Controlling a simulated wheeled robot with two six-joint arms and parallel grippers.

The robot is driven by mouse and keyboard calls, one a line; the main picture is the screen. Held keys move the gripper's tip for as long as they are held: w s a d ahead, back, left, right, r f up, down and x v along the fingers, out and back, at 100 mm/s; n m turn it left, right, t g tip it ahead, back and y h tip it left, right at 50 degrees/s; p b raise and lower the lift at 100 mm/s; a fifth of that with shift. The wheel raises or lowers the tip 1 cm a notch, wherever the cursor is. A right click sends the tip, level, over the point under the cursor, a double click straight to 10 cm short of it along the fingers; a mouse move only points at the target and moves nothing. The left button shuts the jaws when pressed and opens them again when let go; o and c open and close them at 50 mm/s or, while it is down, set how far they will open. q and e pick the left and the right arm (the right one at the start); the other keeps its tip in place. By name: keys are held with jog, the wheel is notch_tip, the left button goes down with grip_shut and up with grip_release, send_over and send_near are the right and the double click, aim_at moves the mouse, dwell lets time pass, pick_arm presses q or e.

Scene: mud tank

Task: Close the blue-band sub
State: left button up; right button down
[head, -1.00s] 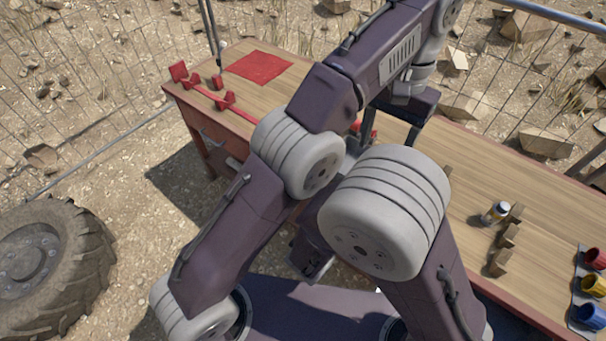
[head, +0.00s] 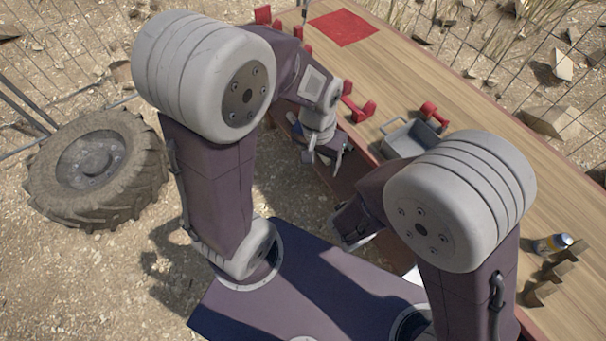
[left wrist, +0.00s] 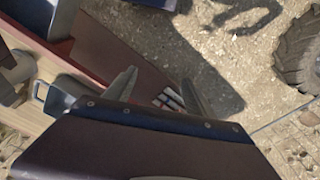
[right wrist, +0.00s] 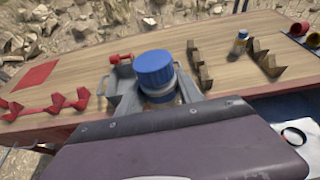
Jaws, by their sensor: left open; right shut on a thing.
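My right gripper (right wrist: 165,95) is shut on a cylindrical thing with a ribbed blue cap (right wrist: 153,68), held upright in the right wrist view. Its lower body is mostly hidden, so I cannot tell whether it bears a blue band. In the head view the right arm hides it. My left gripper (head: 325,155) is open near the bench's front edge. In the left wrist view its two fingers (left wrist: 158,92) stand apart, with a small striped thing (left wrist: 170,98) showing between or beyond them; I cannot tell what it is.
A grey tray (head: 387,133) stands on the wooden bench (head: 470,110), beside red holders (head: 360,107). A red mat (head: 343,27) lies at the far end. A small bottle (head: 552,243) stands beside wooden blocks (head: 545,288). A big tyre (head: 50,195) lies on the ground.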

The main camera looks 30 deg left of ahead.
pick_arm(q)
jog(key=shift+n, duration=0.3)
jog(key=s, duration=0.1)
jog(key=s+a+f, duration=0.1)
jog(key=s, duration=0.1)
jog(key=s+a+f, duration=0.1)
jog(key=shift+s+a+f, duration=0.1)
jog(key=shift+s+f, duration=0.1)
jog(key=shift+s, duration=0.05)
